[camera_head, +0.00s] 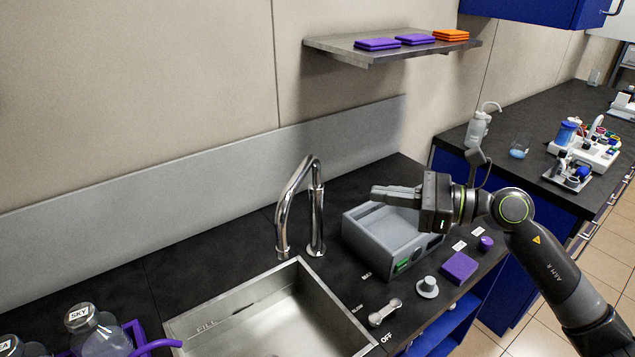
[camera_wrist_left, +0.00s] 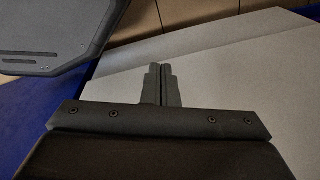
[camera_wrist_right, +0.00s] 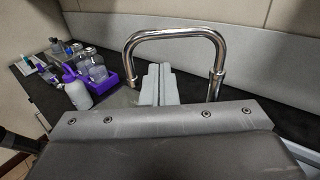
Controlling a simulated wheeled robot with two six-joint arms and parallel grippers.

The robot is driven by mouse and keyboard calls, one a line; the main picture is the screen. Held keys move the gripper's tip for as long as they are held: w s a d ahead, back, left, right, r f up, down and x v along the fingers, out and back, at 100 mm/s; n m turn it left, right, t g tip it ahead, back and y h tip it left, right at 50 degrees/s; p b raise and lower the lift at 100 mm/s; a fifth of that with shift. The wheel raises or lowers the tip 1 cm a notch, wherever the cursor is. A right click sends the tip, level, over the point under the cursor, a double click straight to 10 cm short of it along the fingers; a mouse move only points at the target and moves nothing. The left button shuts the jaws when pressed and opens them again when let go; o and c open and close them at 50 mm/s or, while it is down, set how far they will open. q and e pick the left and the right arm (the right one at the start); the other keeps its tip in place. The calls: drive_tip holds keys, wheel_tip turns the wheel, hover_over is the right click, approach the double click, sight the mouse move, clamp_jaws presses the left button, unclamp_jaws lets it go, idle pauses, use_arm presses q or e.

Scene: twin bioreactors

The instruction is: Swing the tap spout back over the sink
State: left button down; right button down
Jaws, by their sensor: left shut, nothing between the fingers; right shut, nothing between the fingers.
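The chrome tap (camera_head: 317,205) stands on the dark counter behind the sink's back right corner. Its spout (camera_head: 287,205) arches left, and its open end (camera_head: 283,252) hangs by the sink's back rim; I cannot tell if it is over the basin. The steel sink (camera_head: 190,320) is at the bottom. My right gripper (camera_head: 374,191) is shut and empty, right of the tap above a grey box. In the right wrist view, its fingertips (camera_wrist_right: 159,66) line up beneath the tap's arch (camera_wrist_right: 175,33), seemingly apart from it. My left gripper (camera_wrist_left: 161,67) is shut and empty, outside the head view.
The open grey box (camera_head: 385,245) sits right of the tap. A grey lever (camera_head: 384,313), a round knob (camera_head: 428,287) and a purple block (camera_head: 459,267) lie along the front. Bottles (camera_head: 98,330) stand left of the sink. A shelf (camera_head: 375,50) is on the wall.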

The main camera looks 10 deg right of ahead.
sight(300, 184)
drive_tip(key=r+p+x, duration=0.1)
drive_tip(key=p+x, duration=0.4)
drive_tip(key=x, duration=0.7)
drive_tip(key=shift+a+f+p, duration=0.3)
drive_tip(key=shift+f, duration=0.15)
drive_tip(key=shift+w, duration=0.15)
drive_tip(key=shift+w+a+b, duration=0.2)
drive_tip(key=shift+a+b, duration=0.55)
drive_tip(key=shift+b, duration=0.4)
